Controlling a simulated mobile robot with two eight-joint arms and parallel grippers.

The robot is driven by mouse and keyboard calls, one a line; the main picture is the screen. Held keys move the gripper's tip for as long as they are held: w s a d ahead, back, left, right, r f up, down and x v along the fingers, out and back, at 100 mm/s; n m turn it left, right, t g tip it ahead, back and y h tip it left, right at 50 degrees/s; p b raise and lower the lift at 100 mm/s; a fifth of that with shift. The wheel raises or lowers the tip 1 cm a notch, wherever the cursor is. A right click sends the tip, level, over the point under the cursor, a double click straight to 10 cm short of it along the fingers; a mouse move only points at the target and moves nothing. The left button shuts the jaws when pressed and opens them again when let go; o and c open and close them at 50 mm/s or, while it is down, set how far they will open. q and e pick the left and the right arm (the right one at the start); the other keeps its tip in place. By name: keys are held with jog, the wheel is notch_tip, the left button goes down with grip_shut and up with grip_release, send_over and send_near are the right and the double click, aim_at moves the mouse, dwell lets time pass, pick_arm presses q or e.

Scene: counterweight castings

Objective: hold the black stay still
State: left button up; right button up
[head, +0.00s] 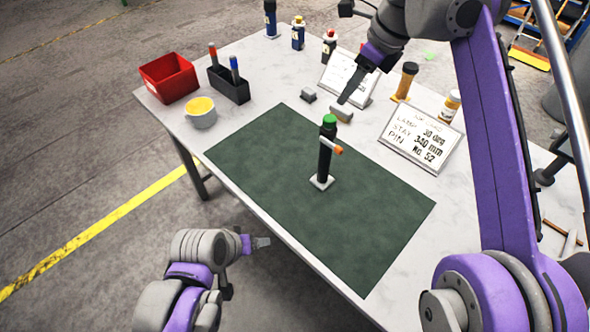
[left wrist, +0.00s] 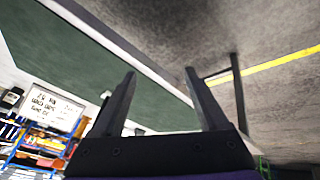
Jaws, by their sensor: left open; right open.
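The black stay (head: 325,158) stands upright on a small pale base (head: 321,182) on the green mat (head: 258,160). My left gripper (head: 268,242) is outside the table's front edge, apart from the stay. In the left wrist view its two fingers (left wrist: 160,72) are spread with nothing between them, and I cannot make out the stay there. My right gripper (head: 345,99) is open behind the stay, near a grey block (head: 342,114); its fingertips are small and partly overlapping in the head view.
A red bin (head: 168,78), black pen holder (head: 229,86) and yellow-filled cup (head: 201,113) stand at the left. A lettered sign (head: 420,138), amber bottle (head: 405,80) and second grey block (head: 309,95) are behind the mat. The mat's front and right are clear.

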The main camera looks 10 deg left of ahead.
aim_at(319, 168)
pick_arm(q)
jog(key=w+d+n+h, duration=0.2)
jog(key=w+n, duration=0.1)
jog(key=w+d+n+t+h, duration=0.1)
jog(key=w+d+n+h, duration=0.1)
jog(key=w+d+n, duration=0.1)
jog(key=w+d+n+h, duration=0.2)
jog(key=w+n, duration=0.3)
jog(key=shift+w+d+f+h, duration=0.2)
jog(key=shift+f+h, duration=0.1)
jog(key=shift+f, duration=0.1)
jog(key=w+n+h, duration=0.1)
jog(key=w+n+t+h, duration=0.1)
jog(key=w+n, duration=0.1)
jog(key=w+n+t, duration=0.1)
jog(key=n, duration=0.1)
jog(key=shift+w+d+h, duration=0.3)
jog(key=shift+d+h, duration=0.1)
jog(key=w+n+t+h, duration=0.1)
jog(key=n, duration=0.1)
jog(key=w+a+n+t+h, duration=0.1)
jog(key=n, duration=0.2)
jog(key=shift+w, duration=0.3)
jog(key=shift+w+a+n+t+h, duration=0.3)
jog(key=shift+n+t+h, duration=0.2)
jog(key=shift+n, duration=0.5)
jog(key=x, duration=1)
jog(key=shift+w+d, duration=0.25)
grip_shut()
